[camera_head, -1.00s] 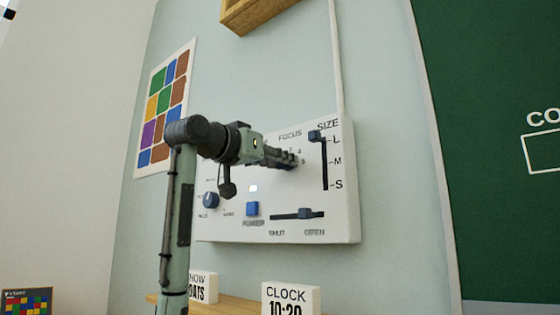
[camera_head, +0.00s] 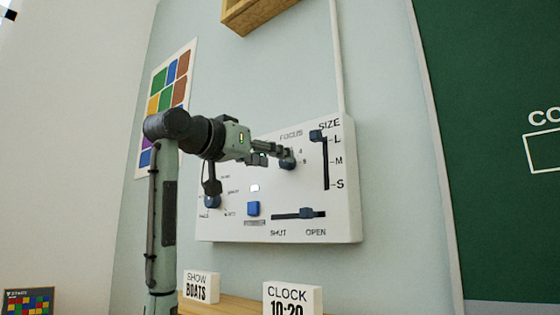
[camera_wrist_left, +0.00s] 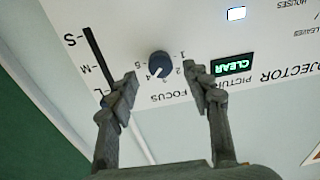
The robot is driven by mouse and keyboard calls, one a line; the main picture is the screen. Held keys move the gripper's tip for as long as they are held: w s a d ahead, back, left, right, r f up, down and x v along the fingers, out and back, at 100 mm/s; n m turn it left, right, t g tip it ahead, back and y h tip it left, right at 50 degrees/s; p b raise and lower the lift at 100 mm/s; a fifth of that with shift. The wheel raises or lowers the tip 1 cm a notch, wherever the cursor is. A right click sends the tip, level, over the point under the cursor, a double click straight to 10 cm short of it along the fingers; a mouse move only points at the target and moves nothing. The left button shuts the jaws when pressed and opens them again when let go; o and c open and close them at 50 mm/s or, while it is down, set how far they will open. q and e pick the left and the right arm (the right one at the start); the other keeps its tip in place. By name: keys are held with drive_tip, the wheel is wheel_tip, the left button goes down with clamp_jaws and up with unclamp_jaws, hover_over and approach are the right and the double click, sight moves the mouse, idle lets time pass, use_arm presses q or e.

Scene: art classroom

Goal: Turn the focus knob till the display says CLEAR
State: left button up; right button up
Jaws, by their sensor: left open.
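The focus knob (camera_wrist_left: 159,65) is a round dark blue dial with a white pointer mark, on a white projector panel (camera_head: 340,215). In the head view the knob (camera_head: 287,163) shows partly, just beyond my fingers. The small display (camera_wrist_left: 233,64) in the left wrist view reads CLEAR in green; in the head view my arm hides it. My left gripper (camera_wrist_left: 160,83) is open, its fingers apart on either side of the knob and clear of it in the wrist view. It also shows in the head view (camera_head: 275,155). My right gripper is not in view.
The panel also has a SIZE slider (camera_head: 317,137), a SHUT/OPEN slider (camera_head: 307,213), a blue button (camera_head: 253,208) and a lower left knob (camera_head: 212,202). Below, a shelf (camera_head: 237,304) holds a CLOCK sign (camera_head: 292,298) and a SHOW BOATS sign (camera_head: 201,287).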

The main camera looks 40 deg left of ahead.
use_arm(q)
drive_tip(key=s, duration=0.8)
drive_tip(key=shift+s+a+f, duration=0.15)
drive_tip(key=shift+s, duration=0.1)
